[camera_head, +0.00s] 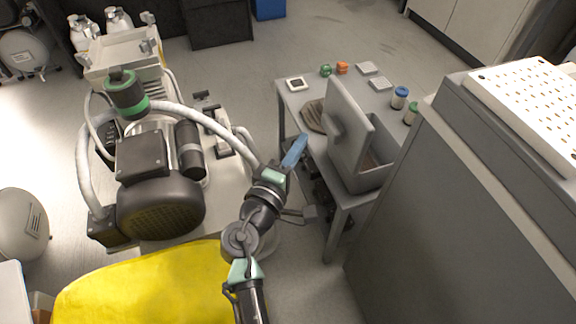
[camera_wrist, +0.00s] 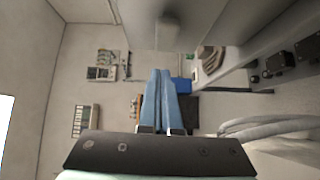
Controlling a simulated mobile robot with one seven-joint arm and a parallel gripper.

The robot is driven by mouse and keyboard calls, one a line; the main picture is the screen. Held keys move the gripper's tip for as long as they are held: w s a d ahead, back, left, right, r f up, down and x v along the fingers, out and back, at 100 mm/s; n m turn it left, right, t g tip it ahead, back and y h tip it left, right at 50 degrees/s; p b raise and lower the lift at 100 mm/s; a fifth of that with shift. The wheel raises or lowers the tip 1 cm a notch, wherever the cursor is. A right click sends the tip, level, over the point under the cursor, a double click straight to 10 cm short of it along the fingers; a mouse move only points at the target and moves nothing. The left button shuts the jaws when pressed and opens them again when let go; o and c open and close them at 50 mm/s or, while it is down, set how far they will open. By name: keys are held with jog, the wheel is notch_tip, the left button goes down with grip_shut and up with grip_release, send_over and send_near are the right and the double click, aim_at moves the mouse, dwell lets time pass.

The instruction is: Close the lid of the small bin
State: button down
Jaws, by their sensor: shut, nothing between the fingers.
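The small bin (camera_head: 370,180) is a grey box on the small grey table. Its lid (camera_head: 352,118) stands open, roughly upright, with a knob-like handle (camera_head: 334,126) on its left face. My gripper (camera_head: 297,148) has blue fingers and is shut and empty. It is left of the lid, apart from it, near the table's left edge. In the wrist view the shut fingers (camera_wrist: 165,88) point ahead, and a pale surface at the top with a blurred bump is probably the lid and its handle.
The table (camera_head: 292,98) also holds a round brown item (camera_head: 312,116), white square trays (camera_head: 367,68), green and orange pieces (camera_head: 342,68) and blue- and green-capped jars (camera_head: 399,98). A tall grey cabinet (camera_head: 450,200) stands close right. A compressor (camera_head: 160,200) with hoses stands left.

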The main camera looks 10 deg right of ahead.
aim_at(347, 119)
jog(key=shift+w+d+f, duration=0.1)
jog(key=shift+w+d, duration=0.15)
jog(key=shift+d, duration=0.5)
jog(key=shift+w+d+r, duration=0.1)
jog(key=shift+w+d, duration=0.2)
jog(key=shift+d, duration=0.4)
jog(key=shift+w+d+f, duration=0.1)
jog(key=shift+w+d, duration=0.15)
jog(key=shift+d, duration=0.5)
jog(key=shift+r, duration=0.2)
jog(key=shift+d+r+p, duration=0.1)
jog(key=shift+r+p, duration=0.05)
jog(key=shift+p, duration=0.4)
jog(key=shift+d+m, duration=0.1)
jog(key=shift+m, duration=0.2)
